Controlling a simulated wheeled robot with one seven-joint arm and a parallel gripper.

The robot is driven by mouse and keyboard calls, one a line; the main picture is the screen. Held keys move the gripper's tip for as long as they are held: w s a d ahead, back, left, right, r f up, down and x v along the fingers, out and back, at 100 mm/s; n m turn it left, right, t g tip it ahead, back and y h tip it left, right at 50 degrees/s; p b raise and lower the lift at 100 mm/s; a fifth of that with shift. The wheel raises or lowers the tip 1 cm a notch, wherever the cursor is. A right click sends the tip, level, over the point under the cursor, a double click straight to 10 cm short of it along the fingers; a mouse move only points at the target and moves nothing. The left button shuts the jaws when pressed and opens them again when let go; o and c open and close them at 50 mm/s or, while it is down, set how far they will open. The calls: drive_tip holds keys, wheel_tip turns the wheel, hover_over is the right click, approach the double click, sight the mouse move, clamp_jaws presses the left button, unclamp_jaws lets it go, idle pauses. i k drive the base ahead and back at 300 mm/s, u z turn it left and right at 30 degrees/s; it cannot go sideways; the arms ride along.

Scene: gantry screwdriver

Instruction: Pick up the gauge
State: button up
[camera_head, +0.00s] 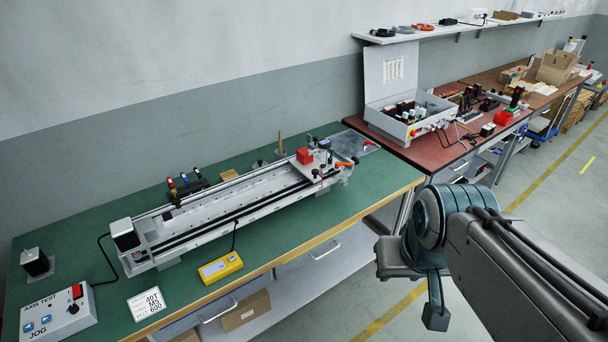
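A yellow box-shaped device (221,267) with a small display lies near the front edge of the green table; it looks like the gauge, though I cannot be sure. A thin dark cable runs from it up to the linear gantry (225,203) behind it. My gripper (434,302) hangs in the lower right, over the floor in the picture and apart from the table. Its fingers are only partly visible, and I see nothing held in it.
The green table (330,225) also bears a grey control box (57,312) and a white label card (147,304) at the left. A red carriage block (304,156) sits at the gantry's right end. A brown bench (395,148) with an open white case (409,122) adjoins on the right.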

sight(305, 156)
drive_tip(key=z, duration=0.7)
drive_tip(key=i, duration=1.4)
drive_tip(key=u, duration=0.9)
drive_tip(key=i, duration=0.65)
drive_tip(key=u, duration=0.6)
